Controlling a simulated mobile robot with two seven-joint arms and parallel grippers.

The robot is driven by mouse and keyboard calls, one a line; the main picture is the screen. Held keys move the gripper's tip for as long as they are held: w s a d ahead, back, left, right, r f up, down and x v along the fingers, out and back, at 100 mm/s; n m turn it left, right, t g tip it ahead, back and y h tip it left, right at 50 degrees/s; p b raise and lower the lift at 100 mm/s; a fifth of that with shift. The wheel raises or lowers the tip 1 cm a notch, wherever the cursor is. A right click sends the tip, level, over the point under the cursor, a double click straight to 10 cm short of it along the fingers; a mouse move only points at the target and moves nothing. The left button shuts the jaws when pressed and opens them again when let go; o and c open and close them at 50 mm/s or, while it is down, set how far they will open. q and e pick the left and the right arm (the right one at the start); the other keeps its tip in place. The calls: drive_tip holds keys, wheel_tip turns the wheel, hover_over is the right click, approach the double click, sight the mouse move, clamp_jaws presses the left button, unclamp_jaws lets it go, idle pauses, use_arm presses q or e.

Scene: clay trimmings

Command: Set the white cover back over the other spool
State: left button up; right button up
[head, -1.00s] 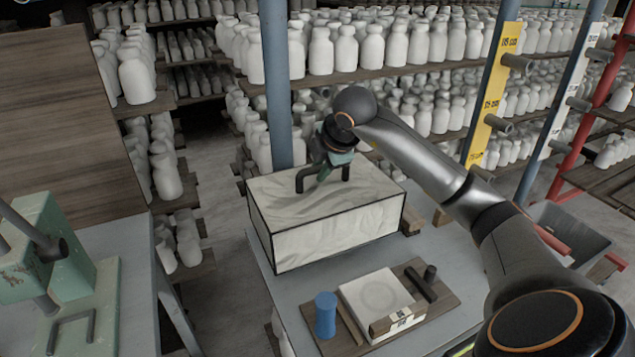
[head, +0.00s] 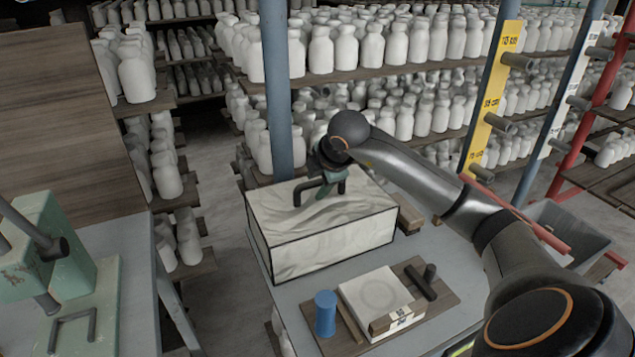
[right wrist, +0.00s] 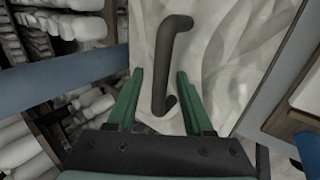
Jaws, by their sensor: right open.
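The white cover (head: 325,243) is a box with wrinkled pale sides, black edges and a dark bar handle (head: 298,194) on top. It sits upright on the grey table (head: 420,245). No spool shows; whatever is under the cover is hidden. My right gripper (head: 325,188) is over the cover's top at the handle. In the right wrist view its two green fingers (right wrist: 159,72) are open, one on each side of the handle (right wrist: 165,48), with gaps visible. My left gripper is not in view.
In front of the cover, a wooden board (head: 440,306) bears a blue cylinder (head: 325,313), a white block (head: 375,290) and dark rods. A wooden block (head: 409,212) lies close to the cover's right. A blue post (head: 276,80) and bottle-filled shelves stand behind.

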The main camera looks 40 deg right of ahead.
drive_tip(key=shift+r, duration=0.1)
drive_tip(key=v, duration=1.2)
